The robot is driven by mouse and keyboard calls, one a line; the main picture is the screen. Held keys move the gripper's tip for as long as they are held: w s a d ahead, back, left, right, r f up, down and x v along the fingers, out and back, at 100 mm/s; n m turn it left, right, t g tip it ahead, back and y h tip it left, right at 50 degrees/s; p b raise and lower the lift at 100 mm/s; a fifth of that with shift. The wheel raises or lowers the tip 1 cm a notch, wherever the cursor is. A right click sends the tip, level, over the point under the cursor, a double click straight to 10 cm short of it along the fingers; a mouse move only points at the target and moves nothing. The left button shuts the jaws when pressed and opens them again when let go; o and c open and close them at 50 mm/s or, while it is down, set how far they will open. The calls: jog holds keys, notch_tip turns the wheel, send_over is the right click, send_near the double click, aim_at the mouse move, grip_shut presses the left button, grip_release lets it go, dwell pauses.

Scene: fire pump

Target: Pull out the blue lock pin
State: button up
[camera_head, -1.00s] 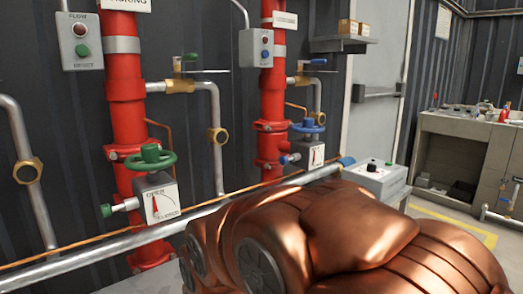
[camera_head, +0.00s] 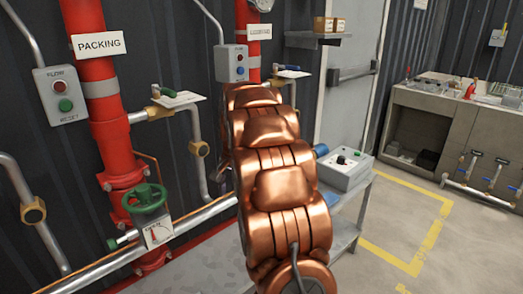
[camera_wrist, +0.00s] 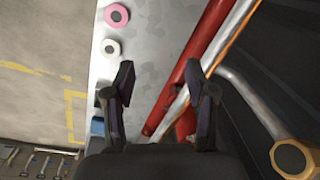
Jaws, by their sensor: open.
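I cannot make out the blue lock pin in either current view. In the head view my copper arm covers the lower part of the second red pipe (camera_head: 248,50), with its blue valve wheel and gauge. My gripper is hidden in the head view.
A grey control box (camera_head: 345,168) stands on a bench at the right. In the wrist view a pink ring (camera_wrist: 117,14), a white ring (camera_wrist: 110,47) and a brass nut (camera_wrist: 292,157) show. Open floor lies right.

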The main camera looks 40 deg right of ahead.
jog(key=w+d+r+m+t+p, duration=0.1)
jog(key=w+d+r+m+p, duration=0.2)
jog(key=d, duration=0.5)
jog(key=d+r+m+t+p, duration=0.15)
jog(key=d+r+p, duration=0.3)
jog(key=d, duration=0.45)
jog(key=shift+g+h, duration=0.4)
jog(key=shift+g, duration=0.05)
jog(key=shift+w+d+f+p, duration=0.1)
jog(key=shift+w+f+p, duration=0.25)
jog(key=shift+f, duration=1.05)
jog(key=shift+w+d+f+p, duration=0.1)
jog(key=shift+w+f+p, duration=0.25)
jog(key=shift+f, duration=1)
jog(key=shift+w+f+p, duration=0.25)
jog(key=shift+f+p, duration=0.2)
jog(key=shift+f, duration=0.95)
jog(key=shift+c, duration=0.5)
grip_shut()
